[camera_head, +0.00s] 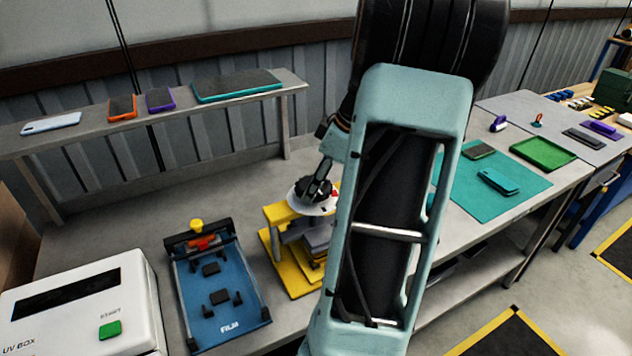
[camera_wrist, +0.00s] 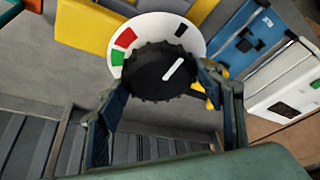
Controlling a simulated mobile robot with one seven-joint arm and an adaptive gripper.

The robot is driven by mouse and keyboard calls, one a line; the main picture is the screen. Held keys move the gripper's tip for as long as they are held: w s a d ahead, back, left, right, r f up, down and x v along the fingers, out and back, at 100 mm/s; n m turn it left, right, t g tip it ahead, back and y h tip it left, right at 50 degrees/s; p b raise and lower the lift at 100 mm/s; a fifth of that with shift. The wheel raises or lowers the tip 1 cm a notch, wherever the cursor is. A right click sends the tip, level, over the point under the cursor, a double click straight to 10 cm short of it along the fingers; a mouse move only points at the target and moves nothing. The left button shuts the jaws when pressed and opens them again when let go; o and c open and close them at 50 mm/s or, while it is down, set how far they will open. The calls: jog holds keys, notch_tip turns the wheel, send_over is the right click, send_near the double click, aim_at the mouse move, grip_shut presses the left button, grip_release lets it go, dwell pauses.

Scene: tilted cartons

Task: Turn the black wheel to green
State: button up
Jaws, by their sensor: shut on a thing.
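The black wheel (camera_head: 312,187) is a ridged knob on a white dial disc (camera_head: 300,204), on top of a yellow-framed stand (camera_head: 280,262). In the wrist view the wheel (camera_wrist: 160,76) has a white pointer line, slanting up and right, toward the side of the dial's black mark (camera_wrist: 181,30). The green mark (camera_wrist: 117,57) and red mark (camera_wrist: 125,38) are at the dial's left, away from the pointer. My gripper (camera_wrist: 163,80) is shut on the wheel, one finger on each side. In the head view my arm covers part of the stand's right side.
A blue film jig (camera_head: 222,292) and a white UV box (camera_head: 85,308) stand left of the stand. A shelf (camera_head: 55,148) with several phones is behind. A teal mat (camera_head: 480,205) and a green tray (camera_head: 543,153) lie to the right. Grey bench is bare behind the stand.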

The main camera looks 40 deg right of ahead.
jog(key=shift+m+b, duration=0.3)
jog(key=shift+b, duration=0.1)
